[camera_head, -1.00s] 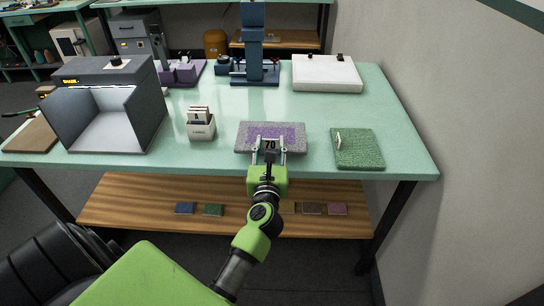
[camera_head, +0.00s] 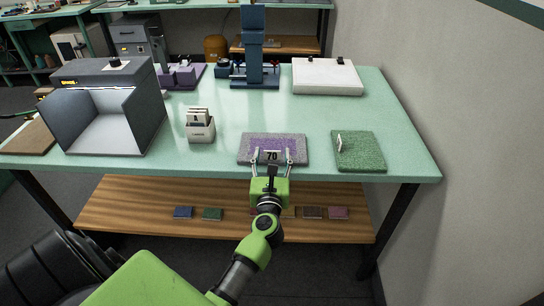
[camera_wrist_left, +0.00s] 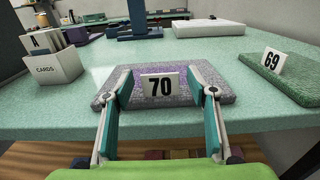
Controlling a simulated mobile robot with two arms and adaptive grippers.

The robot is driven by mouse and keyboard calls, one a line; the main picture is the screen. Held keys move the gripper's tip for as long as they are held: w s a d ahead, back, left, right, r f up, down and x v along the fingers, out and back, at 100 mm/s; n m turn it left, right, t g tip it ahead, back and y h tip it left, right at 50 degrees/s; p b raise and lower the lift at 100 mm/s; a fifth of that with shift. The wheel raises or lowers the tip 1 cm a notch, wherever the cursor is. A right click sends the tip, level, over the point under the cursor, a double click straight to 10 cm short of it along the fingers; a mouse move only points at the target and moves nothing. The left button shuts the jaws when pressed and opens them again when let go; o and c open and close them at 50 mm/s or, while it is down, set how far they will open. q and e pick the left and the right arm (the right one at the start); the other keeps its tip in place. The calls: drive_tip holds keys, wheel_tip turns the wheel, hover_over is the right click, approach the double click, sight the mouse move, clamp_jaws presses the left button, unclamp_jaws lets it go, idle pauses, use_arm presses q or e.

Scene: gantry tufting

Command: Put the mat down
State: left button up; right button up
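A grey mat with a purple speckled middle (camera_head: 294,139) lies flat at the front of the green table. It also shows in the left wrist view (camera_wrist_left: 205,72). A white tag marked 70 (camera_wrist_left: 161,87) stands at its near side. My left gripper (camera_head: 270,156) is at the mat's near edge. In the left wrist view its fingers (camera_wrist_left: 166,92) are spread wide, one on each side of the tag, with a gap to it on both sides. My right gripper is in neither view.
A green mat (camera_head: 365,152) with a tag marked 69 (camera_wrist_left: 273,60) lies to the right. A white card box (camera_head: 201,132) and a grey open-fronted booth (camera_head: 150,112) stand left. A white slab (camera_head: 326,88) and a blue stand (camera_head: 254,78) are behind. Clear table lies between.

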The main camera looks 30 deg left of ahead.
use_arm(q)
drive_tip(key=shift+r, duration=0.1)
drive_tip(key=shift+r, duration=0.2)
drive_tip(key=b+v, duration=0.1)
drive_tip(key=v, duration=1.1)
drive_tip(key=shift+f, duration=0.15)
